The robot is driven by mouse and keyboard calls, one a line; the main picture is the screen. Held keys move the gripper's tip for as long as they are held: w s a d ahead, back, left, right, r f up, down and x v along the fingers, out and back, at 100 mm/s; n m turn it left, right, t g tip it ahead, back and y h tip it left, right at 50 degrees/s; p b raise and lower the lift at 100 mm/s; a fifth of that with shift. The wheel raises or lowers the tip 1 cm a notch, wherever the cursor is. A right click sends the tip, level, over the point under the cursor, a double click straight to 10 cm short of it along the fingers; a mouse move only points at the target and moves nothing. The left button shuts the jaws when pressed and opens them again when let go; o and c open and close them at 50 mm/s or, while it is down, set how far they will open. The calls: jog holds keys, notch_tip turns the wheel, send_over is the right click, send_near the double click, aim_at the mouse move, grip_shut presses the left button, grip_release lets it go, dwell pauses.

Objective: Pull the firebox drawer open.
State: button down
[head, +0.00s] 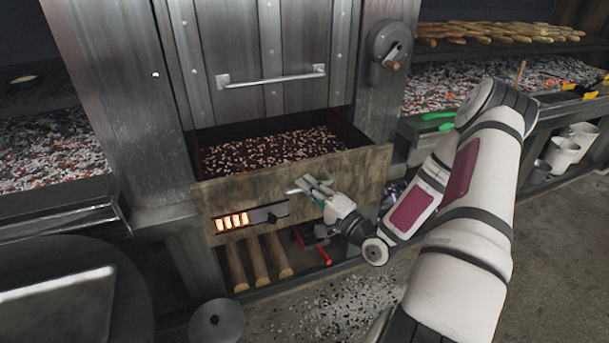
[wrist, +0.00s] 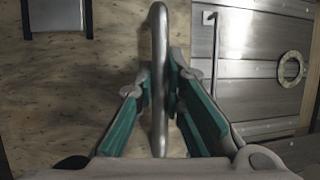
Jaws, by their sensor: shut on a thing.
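The firebox drawer (head: 230,192) stands pulled out from the grill front in the head view, with speckled embers (head: 265,152) visible inside it. Its worn, brownish front panel also fills much of the wrist view (wrist: 60,100). My gripper (head: 312,187) is at the drawer front's upper middle. In the wrist view my gripper (wrist: 160,95) has its teal fingers on either side of the drawer's metal bar handle (wrist: 159,40), shut on it. In the head view the handle is mostly hidden by the fingers.
A metal door with a bar handle (head: 270,78) is above the drawer. Logs (head: 258,262) and red-handled tools (head: 310,246) lie below it. A round dark table with a tray (head: 60,305) is at the lower left. Ember beds flank the grill. Open floor lies in front, with scattered ash.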

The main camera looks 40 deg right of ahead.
jog(key=shift+s, duration=0.35)
jog(key=shift+f, duration=0.1)
jog(key=c, duration=1.7)
grip_release()
jog(key=shift+o, duration=0.2)
jog(key=v, duration=1.2)
